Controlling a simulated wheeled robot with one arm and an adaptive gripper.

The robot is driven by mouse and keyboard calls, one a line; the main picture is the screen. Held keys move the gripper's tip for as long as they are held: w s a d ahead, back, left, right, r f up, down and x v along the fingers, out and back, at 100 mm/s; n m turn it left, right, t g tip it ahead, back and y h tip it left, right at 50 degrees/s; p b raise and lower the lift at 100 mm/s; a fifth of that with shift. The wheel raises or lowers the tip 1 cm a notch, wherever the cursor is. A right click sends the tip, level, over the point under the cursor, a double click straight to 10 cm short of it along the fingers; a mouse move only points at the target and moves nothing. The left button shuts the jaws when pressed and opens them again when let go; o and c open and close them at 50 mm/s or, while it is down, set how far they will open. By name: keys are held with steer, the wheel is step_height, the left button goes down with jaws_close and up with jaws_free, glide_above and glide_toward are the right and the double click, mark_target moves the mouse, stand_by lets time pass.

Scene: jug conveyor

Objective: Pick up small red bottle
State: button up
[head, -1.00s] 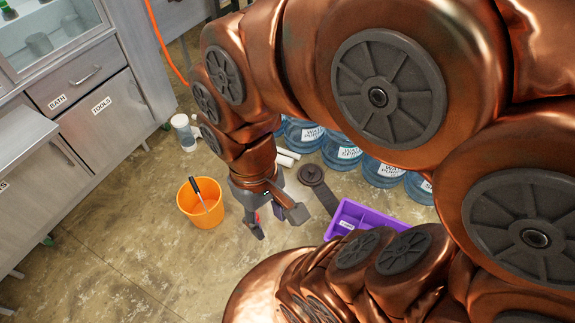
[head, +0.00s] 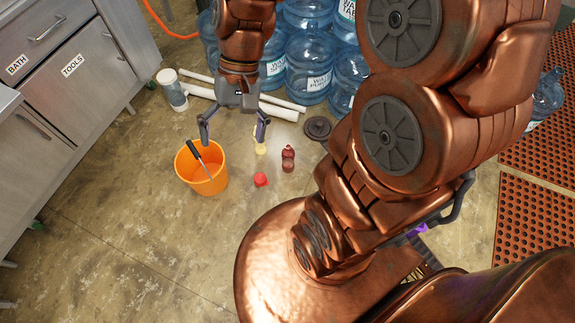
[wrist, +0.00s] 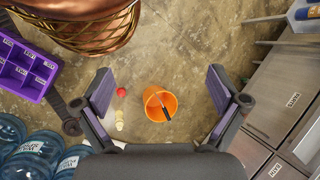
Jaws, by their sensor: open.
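A small dark red bottle (head: 288,159) stands on the concrete floor, right of my gripper in the head view. A bright red object (head: 260,180) lies nearer, below it and to its left; it also shows in the wrist view (wrist: 122,92). A pale yellow bottle-like object (head: 261,147) is between them, close to my right finger in the picture; the wrist view shows it too (wrist: 119,125). My gripper (head: 234,132) is open and empty above the floor. In the wrist view its fingers (wrist: 162,90) are wide apart. I cannot make out the dark red bottle there.
An orange bucket (head: 203,182) with a dark-handled tool stands left of the bottles. White pipes (head: 245,98), a dark round disc (head: 318,127) and blue water jugs (head: 307,65) are behind. Grey cabinets (head: 78,72) line the left. A purple tray (wrist: 25,70) shows in the wrist view.

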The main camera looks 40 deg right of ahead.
steer(key=w+d+f+m+t+y+b, duration=0.15)
steer(key=w+f+m+y+b, duration=0.25)
steer(key=w+f+b, duration=0.55)
steer(key=w+d+f+m+t+y+b, duration=0.1)
steer(key=w+d+f+m+y+b, duration=0.4)
steer(key=w+f, duration=0.75)
steer(key=m+t+h+b, duration=0.3)
steer(key=m+t+b, duration=0.75)
steer(key=b, duration=0.75)
glide_above(288, 159)
steer(key=w, duration=0.2)
steer(key=shift+m+g, duration=0.6)
steer(key=shift+m, duration=0.35)
steer(key=f, duration=4.3)
steer(key=shift+s+d+f, duration=0.15)
steer(key=shift+s, duration=0.05)
steer(key=s+d+f+m+t+h+b, duration=0.2)
steer(key=s+d+f+m+b, duration=0.15)
steer(key=d+f, duration=0.45)
steer(key=shift+n, duration=0.25)
steer(key=w+a+f+b, duration=0.1)
steer(key=a+f, duration=0.1)
steer(key=w+a+f+b, duration=0.1)
steer(key=w+a+f, duration=0.1)
steer(key=w+a+f+b, duration=0.1)
steer(key=a+f+b, duration=0.1)
steer(key=shift+w+a+f, duration=0.15)
steer(key=c, duration=1.4)
